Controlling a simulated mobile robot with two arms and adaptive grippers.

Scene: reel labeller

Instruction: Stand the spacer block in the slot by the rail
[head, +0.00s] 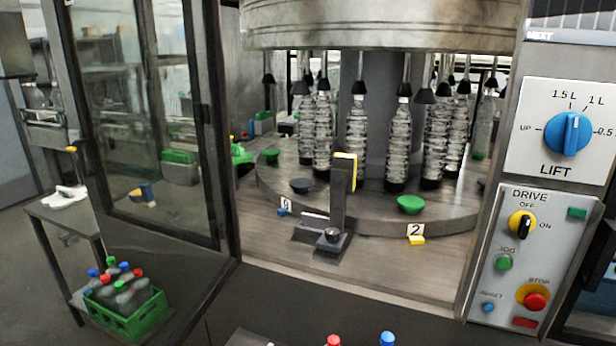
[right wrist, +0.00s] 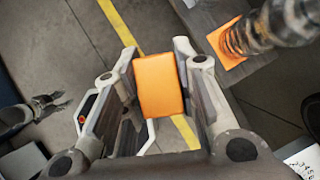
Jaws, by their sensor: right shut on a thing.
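The orange spacer block (right wrist: 159,86) is between the two fingers of my right gripper (right wrist: 160,78) in the right wrist view. The gripper is shut on it, and the block is held above the floor. My left gripper (right wrist: 50,105) shows small at the left edge of the right wrist view; I cannot tell whether it is open. Neither gripper shows in the head view. I cannot make out the slot or the rail for certain. A dark upright post (head: 339,205) with a yellow pad stands at the front of the machine deck in the head view.
Ribbed bottles (head: 398,145) stand on the round carousel (head: 360,205). A glass door (head: 150,120) is at left and a control panel (head: 516,258) at right. A green crate (head: 124,316) of bottles sits low left. An orange square (right wrist: 228,42) lies beside a dark ribbed object.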

